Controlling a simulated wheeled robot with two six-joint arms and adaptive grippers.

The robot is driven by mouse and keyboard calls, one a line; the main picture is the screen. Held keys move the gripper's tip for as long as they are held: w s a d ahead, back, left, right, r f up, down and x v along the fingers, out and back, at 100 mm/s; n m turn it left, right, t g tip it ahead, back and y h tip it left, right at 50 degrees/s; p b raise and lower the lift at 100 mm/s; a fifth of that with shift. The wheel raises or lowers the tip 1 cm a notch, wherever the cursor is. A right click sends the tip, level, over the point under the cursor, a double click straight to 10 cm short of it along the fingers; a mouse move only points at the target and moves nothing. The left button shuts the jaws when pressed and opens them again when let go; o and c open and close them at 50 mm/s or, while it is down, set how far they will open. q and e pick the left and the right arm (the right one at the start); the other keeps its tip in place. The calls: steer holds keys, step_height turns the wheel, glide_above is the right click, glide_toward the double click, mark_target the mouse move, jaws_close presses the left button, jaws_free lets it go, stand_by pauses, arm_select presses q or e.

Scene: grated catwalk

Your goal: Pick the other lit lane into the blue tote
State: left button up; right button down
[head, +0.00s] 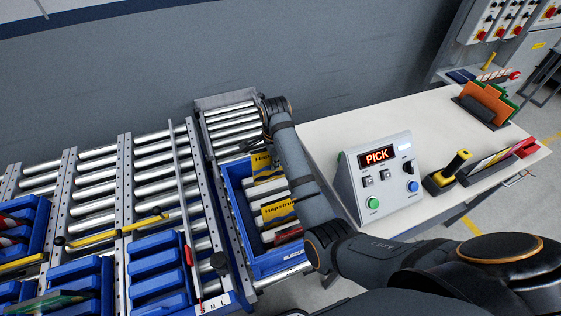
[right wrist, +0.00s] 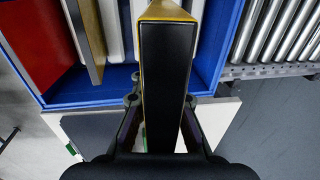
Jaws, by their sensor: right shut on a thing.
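The blue tote (head: 280,262) stands on a roller conveyor left of the white table. It holds several upright boxes, among them a yellow and black one (head: 277,211) and a red one (head: 289,235). My right gripper (head: 257,146) is at the tote's far end, partly hidden by my arm. In the right wrist view my gripper (right wrist: 162,112) is shut on a yellow box with a black face (right wrist: 168,70), partly within the tote (right wrist: 90,96). Whether the box touches the tote floor is hidden. My left gripper does not show.
Roller lanes (head: 97,190) with blue bins (head: 160,280) lie left of the tote. A control box (head: 378,175) reading PICK stands on the white table (head: 335,130), beside a yellow-handled tool (head: 447,172). I cannot tell which lane is lit.

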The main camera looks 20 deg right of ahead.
arm_select(q)
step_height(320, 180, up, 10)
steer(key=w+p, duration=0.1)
steer(key=p, duration=0.5)
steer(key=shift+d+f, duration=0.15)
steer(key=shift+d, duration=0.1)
arm_select(e)
steer(key=s+f+g, duration=0.1)
steer(key=s+f, duration=0.4)
steer(key=f, duration=0.1)
steer(key=shift+s+a+f, duration=0.25)
steer(key=shift+a+f, duration=0.15)
steer(key=shift+a, duration=0.05)
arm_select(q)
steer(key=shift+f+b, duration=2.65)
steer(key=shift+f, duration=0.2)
arm_select(e)
step_height(320, 180, down, 8)
steer(key=shift+f, duration=0.25)
